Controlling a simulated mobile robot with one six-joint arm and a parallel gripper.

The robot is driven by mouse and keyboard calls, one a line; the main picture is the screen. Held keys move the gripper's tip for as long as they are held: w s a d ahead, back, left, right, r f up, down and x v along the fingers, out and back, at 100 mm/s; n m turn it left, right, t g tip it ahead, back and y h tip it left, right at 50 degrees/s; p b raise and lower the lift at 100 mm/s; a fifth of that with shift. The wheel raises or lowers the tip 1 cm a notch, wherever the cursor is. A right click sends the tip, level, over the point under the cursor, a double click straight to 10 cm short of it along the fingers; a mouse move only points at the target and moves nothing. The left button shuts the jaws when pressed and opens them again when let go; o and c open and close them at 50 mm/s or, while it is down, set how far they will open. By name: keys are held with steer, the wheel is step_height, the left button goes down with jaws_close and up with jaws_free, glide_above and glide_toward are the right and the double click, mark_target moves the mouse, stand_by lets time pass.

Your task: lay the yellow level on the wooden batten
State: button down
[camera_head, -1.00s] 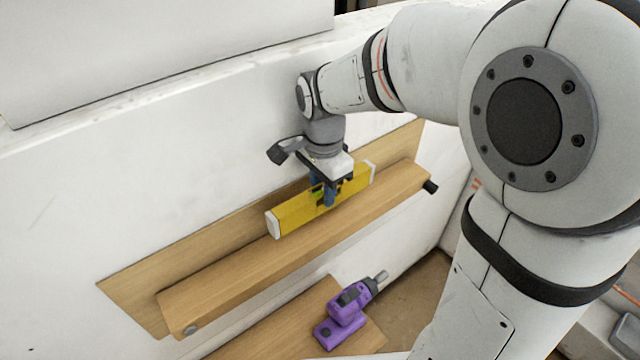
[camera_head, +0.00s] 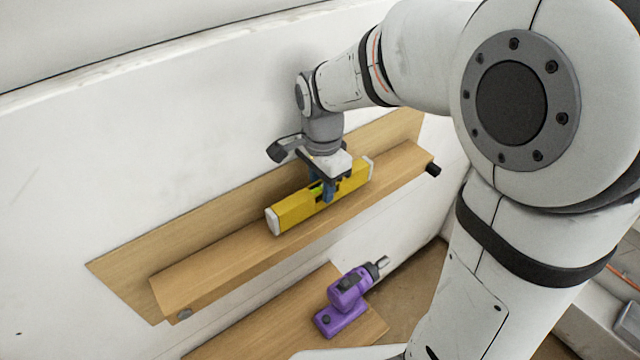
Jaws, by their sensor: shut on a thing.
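The yellow level (camera_head: 292,212) has white end caps and a green vial near its middle. My gripper (camera_head: 328,192) is shut on the level around its middle, from above. The level lies along the top of the wooden batten (camera_head: 220,262), a long horizontal bar fixed on the wall. It runs roughly parallel to the batten and sits over its right half. Its underside appears to be at the batten's top face, but I cannot tell whether it fully touches. The jaws hide part of the level's middle.
A flat wooden board (camera_head: 130,275) backs the batten on the white wall (camera_head: 120,170). Below, a purple drill (camera_head: 346,297) stands on a lower wooden board (camera_head: 268,322). A dark peg (camera_head: 432,169) sticks out at the batten's right end. The batten's left half is bare.

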steer(key=shift+f+b, duration=0.6)
steer(key=shift+f, duration=0.2)
stand_by(0.9)
steer(key=c, duration=1.1)
jaws_free()
steer(key=shift+o, duration=0.2)
step_height(320, 180, up, 8)
steer(key=shift+f, duration=0.1)
steer(key=s+d+f+n+t, duration=0.3)
steer(key=s+d+n, duration=0.8)
steer(key=s+d, duration=0.1)
steer(key=shift+s+d, duration=0.1)
steer(key=shift+s, duration=0.05)
